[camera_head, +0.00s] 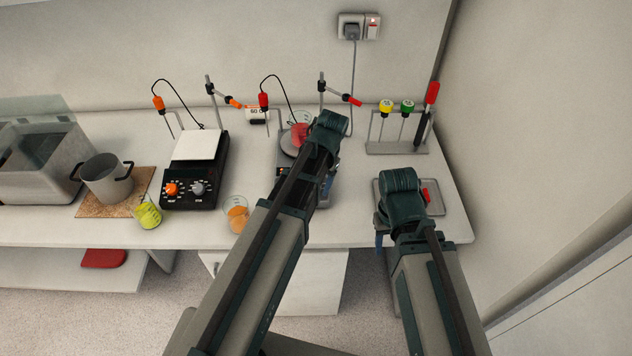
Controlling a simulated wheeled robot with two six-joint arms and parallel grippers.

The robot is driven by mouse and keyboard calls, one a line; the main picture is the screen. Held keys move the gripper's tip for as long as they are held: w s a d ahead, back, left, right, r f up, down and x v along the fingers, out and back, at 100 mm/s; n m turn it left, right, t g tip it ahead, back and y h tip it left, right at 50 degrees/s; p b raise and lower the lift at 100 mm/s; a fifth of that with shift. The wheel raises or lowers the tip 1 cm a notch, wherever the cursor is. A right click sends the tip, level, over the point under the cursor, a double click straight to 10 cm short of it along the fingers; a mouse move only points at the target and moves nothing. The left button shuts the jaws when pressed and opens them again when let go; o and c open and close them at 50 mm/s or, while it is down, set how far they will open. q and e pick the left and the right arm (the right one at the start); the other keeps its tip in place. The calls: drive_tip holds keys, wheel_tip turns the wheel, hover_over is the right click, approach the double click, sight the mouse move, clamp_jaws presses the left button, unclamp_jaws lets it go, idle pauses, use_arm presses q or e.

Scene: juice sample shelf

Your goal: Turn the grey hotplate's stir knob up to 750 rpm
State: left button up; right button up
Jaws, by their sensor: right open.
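The grey hotplate (284,164) stands mid-bench, mostly covered by my left arm. Its round top with a red item (299,134) on it shows beside the arm. Its stir knob and front panel are hidden. My left arm reaches over it, with the wrist (333,123) past its right side; the left gripper is hidden behind the arm. My right gripper (380,241) is open and only partly seen, low at the bench front, right of the hotplate and apart from it.
A black hotplate (210,187) with a white top, an orange knob and a grey knob stands left. A yellow beaker (147,215) and an orange-filled beaker (237,214) are near the front edge. A tray (435,205) lies under my right wrist. A tool rack (397,148) stands behind.

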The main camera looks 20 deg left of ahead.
use_arm(q)
wheel_tip(320, 180, up, 13)
drive_tip(key=d+p, duration=0.2)
drive_tip(key=p, duration=1.1)
drive_tip(key=shift+s+d+r, duration=0.15)
drive_tip(key=shift+s, duration=0.05)
drive_tip(key=s+d+f+b, duration=0.4)
drive_tip(key=s+f+b, duration=0.2)
drive_tip(key=s, duration=0.1)
drive_tip(key=s+d+f+b, duration=0.4)
drive_tip(key=s+f+b, duration=0.2)
drive_tip(key=s, duration=0.1)
drive_tip(key=shift+f+m+g+h+b, duration=0.3)
drive_tip(key=shift+f+h, duration=0.05)
drive_tip(key=shift+h, duration=0.05)
